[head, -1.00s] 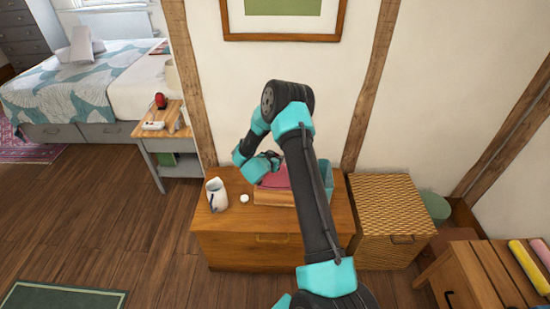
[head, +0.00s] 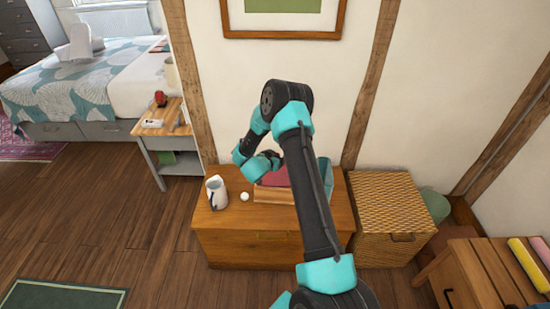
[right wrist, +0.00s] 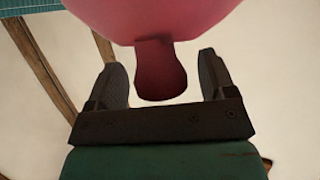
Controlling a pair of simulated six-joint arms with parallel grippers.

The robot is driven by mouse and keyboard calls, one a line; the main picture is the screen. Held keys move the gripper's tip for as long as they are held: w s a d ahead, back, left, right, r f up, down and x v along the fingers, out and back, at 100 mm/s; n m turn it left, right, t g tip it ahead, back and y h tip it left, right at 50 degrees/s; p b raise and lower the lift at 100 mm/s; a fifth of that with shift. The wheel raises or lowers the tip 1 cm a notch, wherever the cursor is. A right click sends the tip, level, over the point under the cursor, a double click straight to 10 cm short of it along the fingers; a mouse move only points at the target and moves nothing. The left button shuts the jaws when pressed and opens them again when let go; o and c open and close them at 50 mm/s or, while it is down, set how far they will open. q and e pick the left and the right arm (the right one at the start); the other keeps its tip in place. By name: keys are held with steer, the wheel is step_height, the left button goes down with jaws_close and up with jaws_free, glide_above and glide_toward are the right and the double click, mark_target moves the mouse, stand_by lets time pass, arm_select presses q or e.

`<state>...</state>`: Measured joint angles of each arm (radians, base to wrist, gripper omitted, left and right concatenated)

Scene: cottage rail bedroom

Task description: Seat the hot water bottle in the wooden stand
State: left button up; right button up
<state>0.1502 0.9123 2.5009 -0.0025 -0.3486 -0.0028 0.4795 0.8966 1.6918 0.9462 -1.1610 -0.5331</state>
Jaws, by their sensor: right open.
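The hot water bottle (head: 274,178) is a dark pink-red shape at the wooden stand (head: 272,195) on the wooden chest, partly hidden behind my right arm. In the right wrist view the bottle's rounded pink body (right wrist: 150,14) fills the top, and its darker neck reaches down between my fingers. My right gripper (right wrist: 162,80) is open, one finger on each side of the neck, with visible gaps on both sides. In the head view my right gripper's fingertips are hidden behind my wrist. How the bottle's lower part meets the stand is hidden. My left gripper is not in view.
A white jug (head: 217,192) and a small white round object (head: 245,197) stand left of the stand on the chest (head: 225,238). A teal item (head: 325,172) is behind my arm. A wicker hamper (head: 390,215) stands to the right; the wall is close behind.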

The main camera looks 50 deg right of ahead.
steer(key=v, duration=1.7)
steer(key=shift+a, duration=0.2)
steer(key=s+a+f+n+t+y, duration=0.1)
steer(key=s+a+f+n+y, duration=0.2)
steer(key=a+f+n+y, duration=0.35)
steer(key=s+a+f+n+t+y, duration=0.1)
steer(key=s+a+f+n+y, duration=0.25)
steer(key=a+f+y, duration=0.6)
steer(key=s+a+n+g, duration=0.3)
steer(key=s+a+g, duration=0.1)
steer(key=s+a, duration=0.5)
steer(key=shift+r+g+y, duration=0.4)
